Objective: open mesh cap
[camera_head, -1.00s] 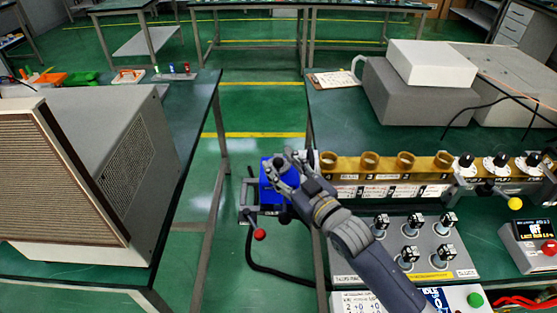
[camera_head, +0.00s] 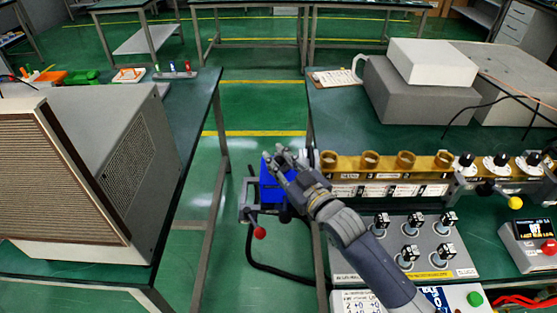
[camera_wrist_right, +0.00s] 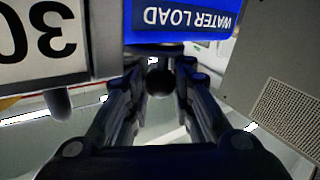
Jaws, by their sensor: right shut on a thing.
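My right gripper (camera_head: 283,160) is over the blue box (camera_head: 270,182), which stands low in the gap between the two benches. In the right wrist view the blue box (camera_wrist_right: 180,18) carries a WATER LOAD label. There my gripper (camera_wrist_right: 160,88) has its fingers on either side of a dark round knob (camera_wrist_right: 159,80) below the box; the fingers hide part of it. I cannot make out a mesh cap. A mesh panel (camera_head: 125,165) shows on the side of the grey cabinet (camera_head: 85,110) at left. My left gripper is not in view.
The right bench (camera_head: 340,105) holds a brass-coloured bar with round openings (camera_head: 370,160), a switch panel (camera_head: 460,268) and grey boxes. Floor shows between the benches.

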